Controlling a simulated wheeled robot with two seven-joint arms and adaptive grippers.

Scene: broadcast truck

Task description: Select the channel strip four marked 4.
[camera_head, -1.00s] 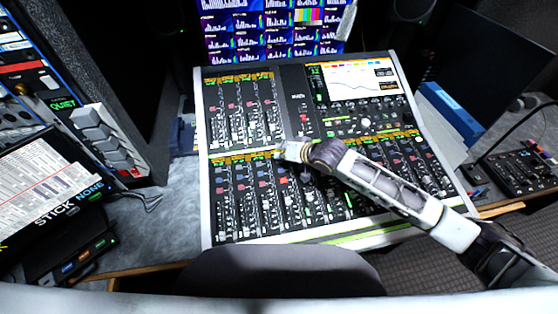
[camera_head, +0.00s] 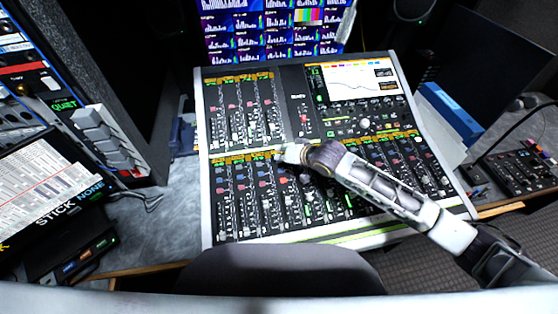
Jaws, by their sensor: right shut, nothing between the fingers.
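The mixing console (camera_head: 240,138) lies on the desk in the middle of the view, with an upper left bank and a lower row of channel strips (camera_head: 238,195). The strip numbers are too small to read, so I cannot tell which strip is marked 4. My right arm reaches in from the lower right across the lower row. My right gripper (camera_head: 288,154) is shut and empty over the top edge of the lower row, left of its middle. It hides the strip tops beneath it; I cannot tell whether it touches the panel. My left gripper is not in view.
A display (camera_head: 348,82) is set in the console's upper right. Meter screens (camera_head: 270,30) stand behind it. A blue box (camera_head: 450,115) and a small control panel (camera_head: 520,170) are at right. A chair back (camera_head: 280,270) is in front.

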